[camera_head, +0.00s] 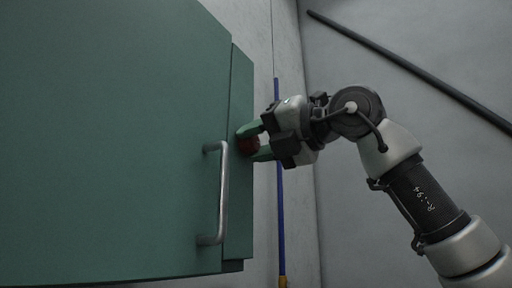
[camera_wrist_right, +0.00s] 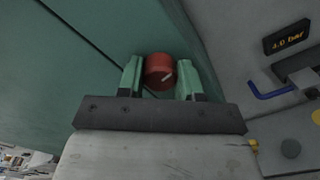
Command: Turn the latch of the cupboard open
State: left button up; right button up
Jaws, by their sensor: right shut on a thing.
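The green cupboard (camera_head: 110,140) fills the left of the head view. Its latch, a round red knob (camera_head: 248,146), sits on the cupboard's side strip, partly hidden by my fingers. My right gripper (camera_head: 254,142) comes in from the right and is shut on the knob. In the right wrist view the red latch knob (camera_wrist_right: 159,70) lies between the two green fingertips of my right gripper (camera_wrist_right: 161,78). A pale line on the knob's face runs at a slant. My left gripper is not in view.
A metal bar handle (camera_head: 222,195) stands upright on the cupboard front, left of and below the latch. A blue pole (camera_head: 281,220) stands behind my right gripper. A dark pipe (camera_head: 410,68) slants across the grey wall. The right wrist view shows a "4.0 bar" sign (camera_wrist_right: 287,37).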

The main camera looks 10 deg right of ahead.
jog(key=shift+m, duration=0.9)
jog(key=shift+r+b, duration=0.1)
jog(key=shift+b, duration=0.2)
jog(key=o, duration=0.9)
jog(key=b+v, duration=0.3)
jog(key=v, duration=0.8)
jog(key=shift+w, duration=0.1)
